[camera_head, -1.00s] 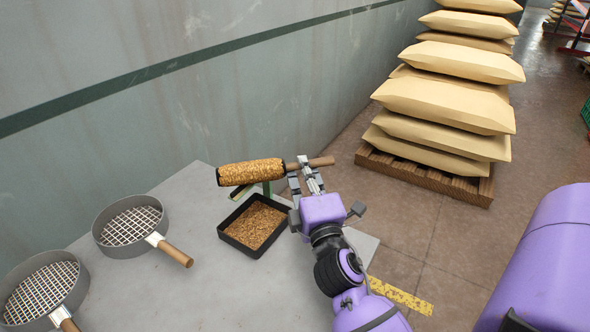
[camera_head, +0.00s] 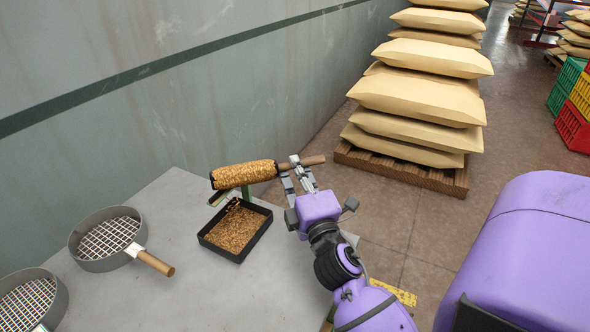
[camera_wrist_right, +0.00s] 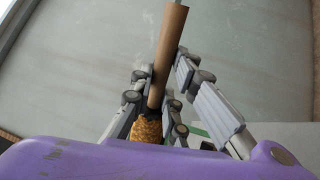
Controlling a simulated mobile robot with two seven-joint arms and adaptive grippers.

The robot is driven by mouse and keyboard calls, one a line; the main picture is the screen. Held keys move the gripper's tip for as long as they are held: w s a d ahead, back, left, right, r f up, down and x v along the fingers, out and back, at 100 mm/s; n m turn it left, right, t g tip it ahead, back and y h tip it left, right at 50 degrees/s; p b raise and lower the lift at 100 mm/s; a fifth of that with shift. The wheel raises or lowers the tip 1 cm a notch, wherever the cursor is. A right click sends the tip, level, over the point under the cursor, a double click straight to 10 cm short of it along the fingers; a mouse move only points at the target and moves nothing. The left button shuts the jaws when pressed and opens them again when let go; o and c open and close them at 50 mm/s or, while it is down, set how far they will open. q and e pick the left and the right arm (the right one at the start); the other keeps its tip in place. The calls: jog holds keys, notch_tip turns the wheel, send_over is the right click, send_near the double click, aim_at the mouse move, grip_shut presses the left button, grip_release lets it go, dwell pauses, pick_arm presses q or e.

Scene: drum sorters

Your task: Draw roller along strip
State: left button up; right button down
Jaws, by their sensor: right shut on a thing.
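The roller (camera_head: 243,174) has a thick golden, grain-textured drum and a brown wooden handle (camera_head: 311,161). My right gripper (camera_head: 296,170) is shut on the handle and holds the roller above the far edge of the table. In the right wrist view the handle (camera_wrist_right: 168,55) runs between the fingers (camera_wrist_right: 168,95), and part of the drum (camera_wrist_right: 147,127) shows below. A green and pale piece (camera_head: 224,197), maybe the strip, shows partly under the drum; the roller hides the rest. I cannot tell whether they touch. My left gripper is not in view.
A black tray (camera_head: 262,241) of brown grains stands just in front of the roller. Two round sieves (camera_head: 107,262) with wooden handles lie at the left of the grey table (camera_head: 170,300). A wall rises behind. Stacked sacks (camera_head: 415,100) stand on a pallet beyond.

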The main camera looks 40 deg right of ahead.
notch_tip(320, 180, up, 7)
jog(key=p, duration=0.6)
dwell(0.7)
